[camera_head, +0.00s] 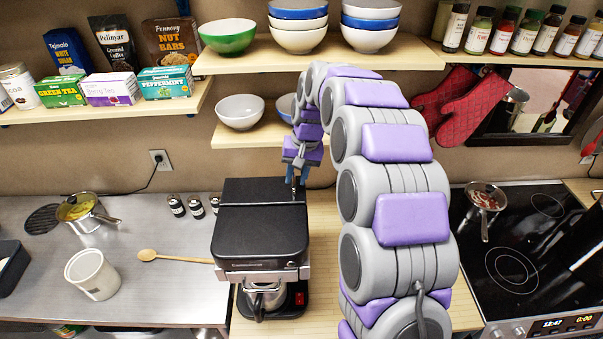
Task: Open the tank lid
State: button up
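A black coffee machine (262,228) stands on the wooden counter just below the picture's centre. The rear strip of its top, which looks like the tank lid (250,190), lies flat and looks closed. A seam separates it from the larger front part of the top. My gripper (294,182) points down at the right part of this rear strip. Its fingertips are at or just above the lid; I cannot tell whether they touch it. The fingers are small and dark, so their opening is unclear. I see nothing held between them.
A shelf (250,134) with bowls (239,113) hangs behind the machine. A metal pot (264,297) sits in the machine's front. My arm covers the counter to the right, before the stove (519,235).

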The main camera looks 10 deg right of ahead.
jog(key=shift+a+f, duration=0.25)
jog(key=shift+a, duration=0.95)
jog(key=shift+o, duration=0.8)
jog(key=d, duration=0.3)
jog(key=shift+w, duration=0.15)
jog(key=c, duration=0.6)
jog(key=shift+c, duration=0.6)
jog(key=shift+a, duration=0.65)
grip_shut()
jog(key=shift+d, duration=0.3)
jog(key=shift+a+f, duration=0.1)
